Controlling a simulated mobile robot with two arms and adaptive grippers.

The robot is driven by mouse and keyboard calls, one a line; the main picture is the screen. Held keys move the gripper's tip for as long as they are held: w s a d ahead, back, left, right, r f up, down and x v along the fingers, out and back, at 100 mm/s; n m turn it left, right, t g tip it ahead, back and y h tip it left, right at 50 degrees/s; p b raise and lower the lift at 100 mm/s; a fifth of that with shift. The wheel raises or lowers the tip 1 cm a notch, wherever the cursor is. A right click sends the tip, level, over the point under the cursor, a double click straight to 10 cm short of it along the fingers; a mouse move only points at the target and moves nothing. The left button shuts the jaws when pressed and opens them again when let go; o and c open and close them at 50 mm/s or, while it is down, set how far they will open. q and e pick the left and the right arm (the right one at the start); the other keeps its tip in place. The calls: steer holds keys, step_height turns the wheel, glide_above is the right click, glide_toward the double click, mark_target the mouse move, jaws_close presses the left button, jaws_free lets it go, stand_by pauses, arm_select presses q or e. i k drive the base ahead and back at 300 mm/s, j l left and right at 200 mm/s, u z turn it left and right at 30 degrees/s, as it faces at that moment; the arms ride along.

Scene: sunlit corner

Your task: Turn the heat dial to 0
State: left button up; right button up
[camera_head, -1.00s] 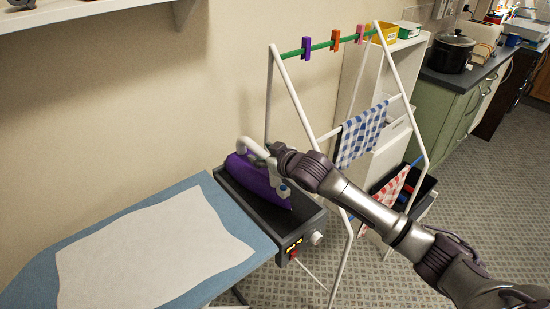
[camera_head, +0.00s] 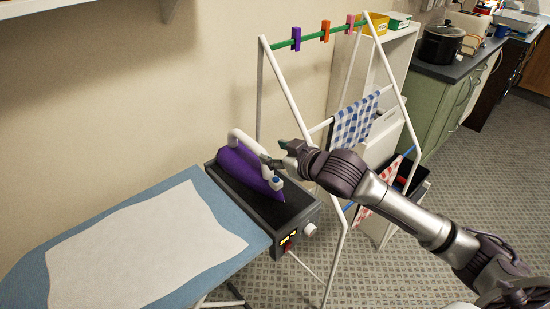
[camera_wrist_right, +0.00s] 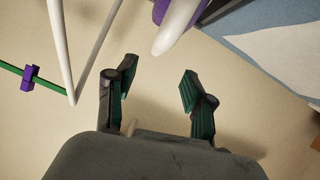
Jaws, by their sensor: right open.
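The heat dial (camera_head: 310,229) is a small pale knob on the front of the black iron station (camera_head: 262,226), right of a lit orange display (camera_head: 289,238). The display's digits are too small to read. The purple iron (camera_head: 240,170) with a white handle rests on the station. My right gripper (camera_head: 276,157) is above the station's right side, close to the iron's handle and up from the dial. In the right wrist view its fingers (camera_wrist_right: 158,82) are apart with nothing between them. My left gripper is not in view.
The ironing board (camera_head: 190,287) with a white cloth (camera_head: 140,250) lies left of the station. A white drying rack (camera_head: 292,88) with pegs and a checked towel (camera_head: 355,122) stands close behind and right of my right arm. The wall is behind the station.

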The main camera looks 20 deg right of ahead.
mark_target(311, 229)
steer(key=z, duration=1.05)
